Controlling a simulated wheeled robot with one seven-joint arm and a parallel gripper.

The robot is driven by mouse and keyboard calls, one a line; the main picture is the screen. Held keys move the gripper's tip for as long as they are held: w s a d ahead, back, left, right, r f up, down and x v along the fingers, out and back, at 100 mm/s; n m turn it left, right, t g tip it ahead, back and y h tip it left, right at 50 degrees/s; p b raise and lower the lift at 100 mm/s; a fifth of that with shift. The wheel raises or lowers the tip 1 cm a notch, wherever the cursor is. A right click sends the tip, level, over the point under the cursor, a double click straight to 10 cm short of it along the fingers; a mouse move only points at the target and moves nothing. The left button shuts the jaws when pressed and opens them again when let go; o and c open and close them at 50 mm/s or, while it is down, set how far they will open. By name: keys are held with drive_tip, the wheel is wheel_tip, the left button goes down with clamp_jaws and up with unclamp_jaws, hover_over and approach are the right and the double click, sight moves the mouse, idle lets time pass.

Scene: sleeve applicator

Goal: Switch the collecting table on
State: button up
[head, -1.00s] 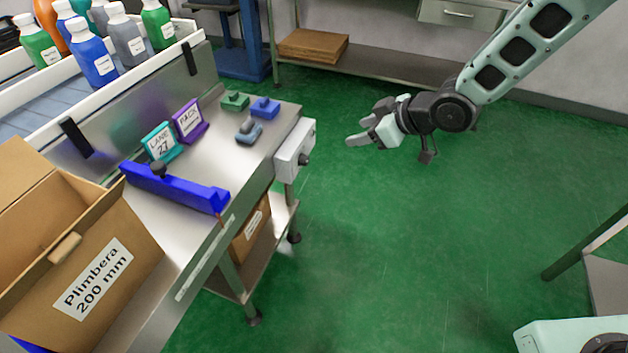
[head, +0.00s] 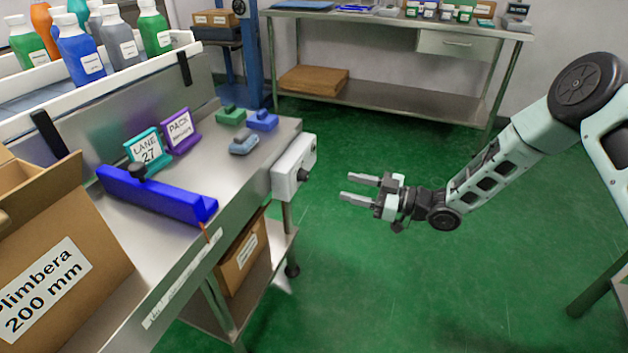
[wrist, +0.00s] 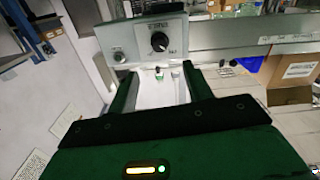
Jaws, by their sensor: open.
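The collecting table (head: 185,262) is a steel table at the left in the head view. A pale control box (head: 293,168) is fixed to its right end, with a dark knob on its outer face. In the wrist view the box (wrist: 140,40) shows a large black rotary knob (wrist: 159,42) with a white mark and a smaller knob (wrist: 119,57) to its left. The lettering is too small to read surely. My gripper (head: 350,188) is open and empty, to the right of the box and apart from it. Its fingers point toward the table; they also show in the wrist view (wrist: 172,88).
On the table are a blue bar (head: 157,194), two sign holders (head: 162,142), several small blocks (head: 240,143) and an open carton (head: 65,255). Bottles (head: 80,45) stand on a conveyor behind. A steel bench (head: 400,95) is at the back. The green floor right of the table is clear.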

sight(308, 176)
drive_tip(key=b+x, duration=0.1)
drive_tip(key=x, duration=0.9)
drive_tip(key=shift+w+a, duration=0.15)
drive_tip(key=shift+a, duration=0.2)
drive_tip(key=c, duration=1)
